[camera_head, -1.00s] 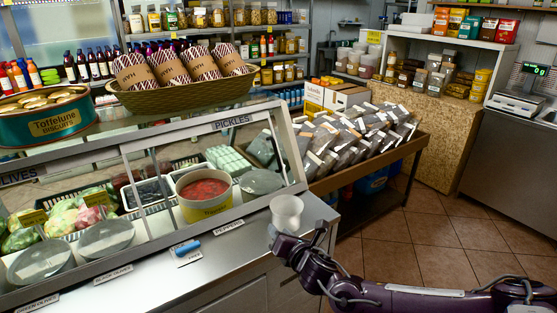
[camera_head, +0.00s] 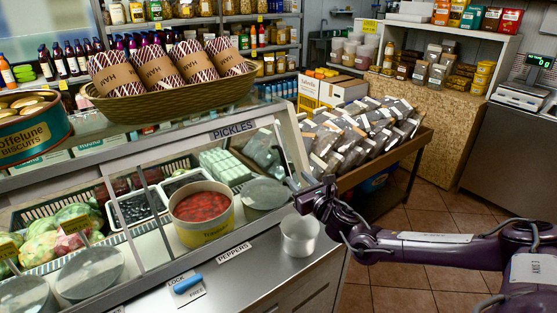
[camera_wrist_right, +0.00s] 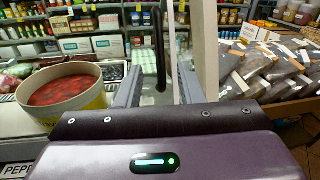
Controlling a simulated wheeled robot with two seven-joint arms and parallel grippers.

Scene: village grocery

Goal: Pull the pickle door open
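The pickle door is the glass front of the counter case under the PICKLES sign (camera_head: 233,129); I cannot make out its exact edges or whether it stands ajar. A dark upright bar (camera_wrist_right: 159,48), which looks like a handle, shows in the right wrist view. My right gripper (camera_head: 303,189) is at the right end of the case, above a pale cup. In the right wrist view its two grey fingers (camera_wrist_right: 158,88) are apart, with the bar in line with the gap between them. I cannot tell how far the bar is from the fingertips. My left gripper is out of view.
A blue lever (camera_head: 188,283) lies on the counter beside LOCK and FREE labels. The pale cup (camera_head: 299,236) stands on the counter below my right gripper. A tub of red food (camera_head: 202,207) is behind the glass. A rack of packets (camera_head: 355,138) stands right of the case.

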